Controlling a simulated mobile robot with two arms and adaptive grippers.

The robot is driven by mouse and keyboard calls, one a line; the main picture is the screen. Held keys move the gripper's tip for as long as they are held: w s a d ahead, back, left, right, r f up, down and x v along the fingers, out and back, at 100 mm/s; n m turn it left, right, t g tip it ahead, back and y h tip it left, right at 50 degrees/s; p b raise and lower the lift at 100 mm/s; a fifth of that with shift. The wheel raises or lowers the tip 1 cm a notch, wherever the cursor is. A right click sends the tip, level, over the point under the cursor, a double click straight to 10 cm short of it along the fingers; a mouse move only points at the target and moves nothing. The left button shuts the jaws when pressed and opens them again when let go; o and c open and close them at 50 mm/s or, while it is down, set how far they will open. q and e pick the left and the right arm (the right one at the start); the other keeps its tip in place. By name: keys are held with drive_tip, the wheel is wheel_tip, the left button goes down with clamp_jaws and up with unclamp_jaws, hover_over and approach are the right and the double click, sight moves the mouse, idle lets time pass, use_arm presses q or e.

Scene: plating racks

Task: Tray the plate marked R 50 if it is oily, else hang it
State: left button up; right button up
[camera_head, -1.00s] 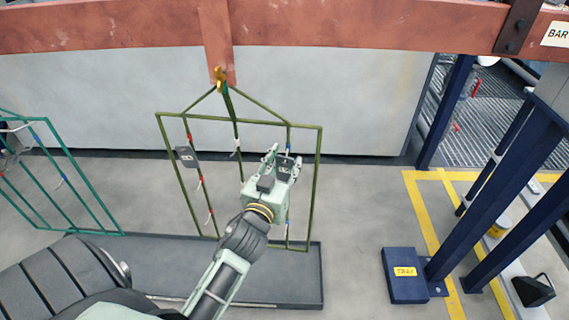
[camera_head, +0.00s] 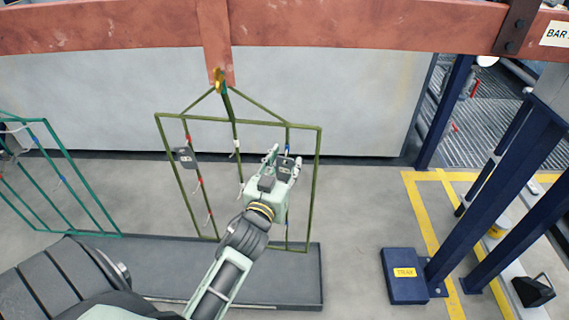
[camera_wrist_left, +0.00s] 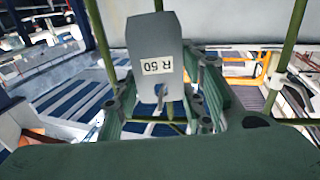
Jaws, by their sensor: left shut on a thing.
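My left gripper (camera_head: 284,164) is shut on a grey plate (camera_wrist_left: 155,42) at the right part of the green hanging rack (camera_head: 319,185). In the left wrist view the plate stands between the fingers, with a white label that starts with R; its number looks like 50 or 60. The face in view looks matt grey, with no clear oil on it. Whether the plate still touches a rack hook cannot be told. A second grey plate (camera_head: 185,157) hangs at the rack's left. A blue box marked TRAY (camera_head: 404,289) sits on the floor at the right. My right gripper is not in view.
The rack hangs from a red beam (camera_head: 350,37) above a dark floor pan (camera_head: 300,290). Blue posts (camera_head: 505,190) rise behind the blue box. The floor between rack and box is clear.

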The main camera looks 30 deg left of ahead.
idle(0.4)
use_arm(q)
drive_tip(key=o, duration=1.4)
drive_tip(key=shift+f, duration=0.1)
drive_tip(key=v, duration=1.2)
